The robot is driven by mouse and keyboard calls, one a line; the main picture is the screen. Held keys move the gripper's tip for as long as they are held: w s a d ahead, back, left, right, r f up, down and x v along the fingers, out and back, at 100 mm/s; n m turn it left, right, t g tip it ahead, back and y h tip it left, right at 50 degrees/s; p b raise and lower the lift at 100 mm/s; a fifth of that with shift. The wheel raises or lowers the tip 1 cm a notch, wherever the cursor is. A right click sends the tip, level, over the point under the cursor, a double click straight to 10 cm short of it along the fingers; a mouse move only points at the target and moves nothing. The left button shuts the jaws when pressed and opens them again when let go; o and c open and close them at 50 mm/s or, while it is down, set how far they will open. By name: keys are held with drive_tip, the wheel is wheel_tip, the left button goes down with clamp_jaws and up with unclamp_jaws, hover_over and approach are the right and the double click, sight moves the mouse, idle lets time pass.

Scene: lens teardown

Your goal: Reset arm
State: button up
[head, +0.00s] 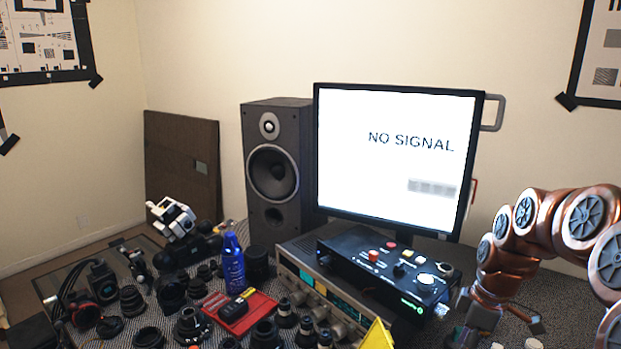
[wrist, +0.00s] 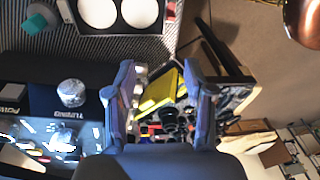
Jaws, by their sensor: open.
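My gripper (wrist: 158,70) is open in the wrist view, its two bluish-grey fingers spread wide. Nothing is held between them. The gap looks past a yellow piece (wrist: 158,92) and dark small parts, which lie beyond the fingers. In the head view my copper-coloured arm bends down at the right side, and its lower end is near the bottom edge, where the finger state is too unclear to read.
A black control box (head: 385,268) sits on a receiver below a monitor (head: 390,155) reading NO SIGNAL. A speaker (head: 272,175) stands left of it. Several lenses, a blue bottle (head: 233,265) and a red tray (head: 258,304) crowd the table. The yellow piece (head: 376,338) is at the front.

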drive_tip(key=s+a+r+m, duration=0.3)
drive_tip(key=s+a+m, duration=0.1)
drive_tip(key=s+a, duration=0.6)
drive_tip(key=s+a+f+m+g+h, duration=0.1)
drive_tip(key=s+a+m, duration=0.2)
drive_tip(key=s+m, duration=0.4)
drive_tip(key=s, duration=0.9)
drive_tip(key=shift+s+f+m+g+h, duration=0.2)
drive_tip(key=shift+s+m+g+h, duration=0.1)
drive_tip(key=shift+s+m+h, duration=0.1)
